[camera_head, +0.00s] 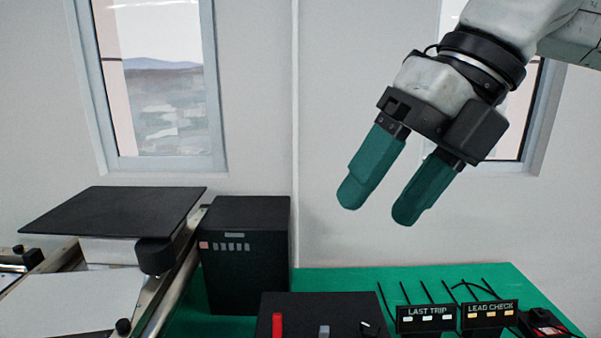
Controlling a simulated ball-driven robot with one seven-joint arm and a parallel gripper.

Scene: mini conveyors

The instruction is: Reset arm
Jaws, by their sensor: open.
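My gripper (380,205) hangs in the upper right, on the end of my white arm with a black wrist. Its two green fingers point down and to the left. They are apart with nothing between them, and in the picture they show above the green table, against the pale wall.
Below is a green table (540,297) with a black box (246,262), a low black panel with a red lever (277,325), and the "LAST TRIP" (426,317) and "LEAD CHECK" (489,315) signs. A conveyor with a black plate (115,212) stands at left.

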